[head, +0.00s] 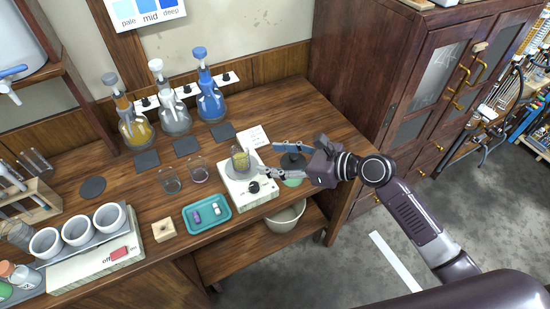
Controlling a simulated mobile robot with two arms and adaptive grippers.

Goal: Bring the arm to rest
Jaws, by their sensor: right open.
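My right arm comes in from the lower right, and my right gripper (270,160) is at the right side of the wooden bench. Its two fingers point left and are spread apart, with nothing clearly held between them. The lower fingertip is close to a small glass beaker with yellow liquid (240,161), which stands on a white hotplate (247,193). I cannot tell whether they touch. A dark object (292,161) shows behind the fingers and is partly hidden by them. My left gripper is not in view.
Three stoppered flasks, yellow (136,133), clear (175,121) and blue (210,105), stand along the back. Two small beakers stand mid-bench. A teal tray (207,226) lies in front. White cups (78,230) stand at left. A cabinet (400,90) is at right, with open floor before it.

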